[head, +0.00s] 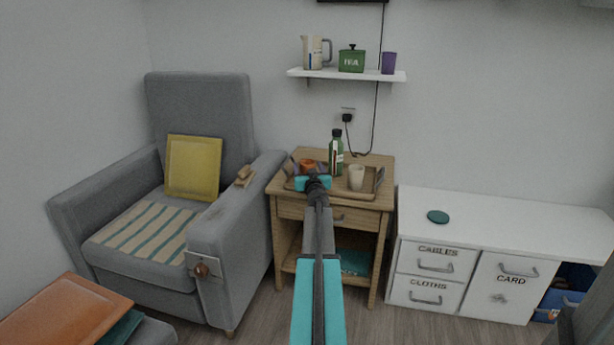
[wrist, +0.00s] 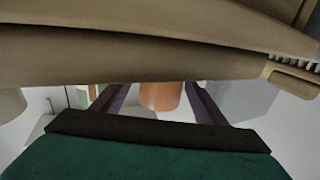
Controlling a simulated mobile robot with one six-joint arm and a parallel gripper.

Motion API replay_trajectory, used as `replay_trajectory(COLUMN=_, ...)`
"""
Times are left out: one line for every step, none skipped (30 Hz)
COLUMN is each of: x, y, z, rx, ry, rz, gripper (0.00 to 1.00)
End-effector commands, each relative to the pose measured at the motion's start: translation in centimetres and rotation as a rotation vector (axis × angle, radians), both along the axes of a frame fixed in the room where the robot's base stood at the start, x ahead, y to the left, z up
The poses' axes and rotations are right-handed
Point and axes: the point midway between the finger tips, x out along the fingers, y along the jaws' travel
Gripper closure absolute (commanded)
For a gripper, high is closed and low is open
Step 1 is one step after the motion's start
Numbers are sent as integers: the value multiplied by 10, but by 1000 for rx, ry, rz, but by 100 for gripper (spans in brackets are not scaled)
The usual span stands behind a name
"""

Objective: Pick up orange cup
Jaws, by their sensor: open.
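The orange cup (head: 307,163) stands at the left of a wooden tray (head: 371,193) on the wooden side table. My gripper (head: 312,176) is at the tray's near side, just in front of the cup and partly covering it. In the wrist view, the orange cup (wrist: 161,95) shows between the two dark fingers of my open gripper (wrist: 155,98). The tray's rim (wrist: 120,55) crosses that view and hides part of the cup. I cannot tell whether the fingers touch the cup.
A green bottle (head: 336,153) and a cream cup (head: 356,177) stand on the tray, right of the orange cup. A grey armchair (head: 235,215) is close on the left. A white cabinet (head: 510,222) with a green disc (head: 438,216) is on the right. A wall shelf (head: 345,74) hangs above.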

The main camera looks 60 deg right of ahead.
Motion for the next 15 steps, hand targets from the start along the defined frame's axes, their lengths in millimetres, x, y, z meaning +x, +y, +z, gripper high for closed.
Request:
replay_trajectory(x=0, y=0, z=0, rx=0, ry=0, rz=0, gripper=34)
replay_trajectory(x=0, y=0, z=0, rx=0, ry=0, rz=0, gripper=34)
replay_trajectory(x=0, y=0, z=0, rx=0, ry=0, rz=0, gripper=34)
replay_trajectory(x=0, y=0, z=0, rx=0, ry=0, rz=0, gripper=34)
replay_trajectory(x=0, y=0, z=0, rx=0, ry=0, rz=0, gripper=34)
replay_trajectory(x=0, y=0, z=0, rx=0, ry=0, rz=0, gripper=34)
replay_trajectory(x=0, y=0, z=0, rx=0, ry=0, rz=0, gripper=34)
replay_trajectory(x=-1, y=0, z=0, rx=0, ry=0, rz=-1, gripper=39)
replay_trajectory(x=-1, y=0, z=0, rx=0, ry=0, rz=-1, gripper=46)
replay_trajectory(x=-1, y=0, z=0, rx=0, ry=0, rz=-1, gripper=51)
replay_trajectory(x=-1, y=0, z=0, rx=0, ry=0, rz=-1, gripper=56)
replay_trajectory(x=-1, y=0, z=0, rx=0, ry=0, rz=-1, gripper=63)
replay_trajectory(x=-1, y=0, z=0, rx=0, ry=0, rz=-1, gripper=68)
replay_trajectory(x=-1, y=0, z=0, rx=0, ry=0, rz=-1, gripper=73)
replay_trajectory(x=-1, y=-1, z=0, rx=0, ry=0, rz=-1, gripper=79)
